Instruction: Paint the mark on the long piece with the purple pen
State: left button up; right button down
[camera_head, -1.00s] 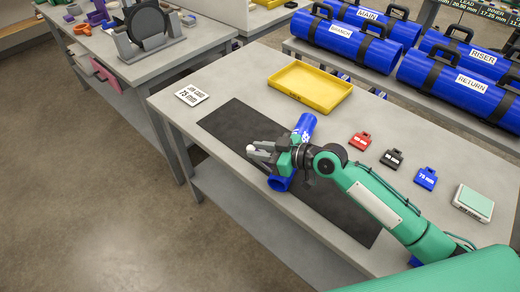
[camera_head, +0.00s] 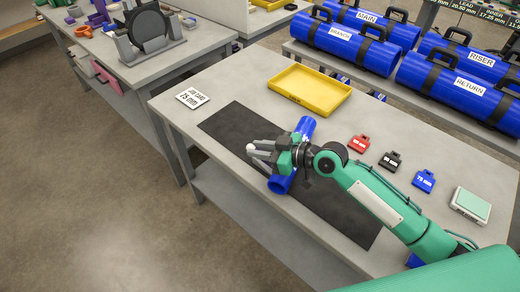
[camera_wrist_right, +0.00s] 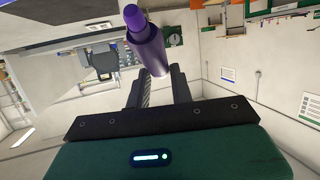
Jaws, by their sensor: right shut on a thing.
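A blue pipe piece (camera_head: 282,184) lies across the black mat on the table, with its middle hidden under my right gripper. Its far end (camera_head: 306,126) shows beyond my wrist. I cannot make out the mark on it. My right gripper (camera_head: 262,152) is over the pipe, its fingers pointing left. In the right wrist view, my gripper (camera_wrist_right: 160,78) is shut on the purple pen (camera_wrist_right: 147,42), whose lighter purple end points up in that picture. The pen's colour is not clear in the head view. My left gripper is not in view.
The black mat (camera_head: 225,125) has free room left of the pipe. A yellow tray (camera_head: 309,90), a job card (camera_head: 192,97), red (camera_head: 359,144), black (camera_head: 391,161) and blue (camera_head: 424,181) tags and a scale (camera_head: 470,204) surround it. Another blue piece (camera_head: 414,260) is partly hidden by my arm.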

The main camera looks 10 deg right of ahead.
jog(key=shift+r+p, duration=1.7)
jog(key=shift+r, duration=0.95)
jog(key=shift+s+a+f, duration=0.1)
jog(key=shift+s+a, duration=0.1)
jog(key=s+d+f+m+t+h, duration=0.2)
jog(key=s+d+m+t+h, duration=0.4)
jog(key=s+d+m+h, duration=0.4)
jog(key=d+m+h, duration=0.1)
jog(key=d+h, duration=0.1)
jog(key=shift+d, duration=0.3)
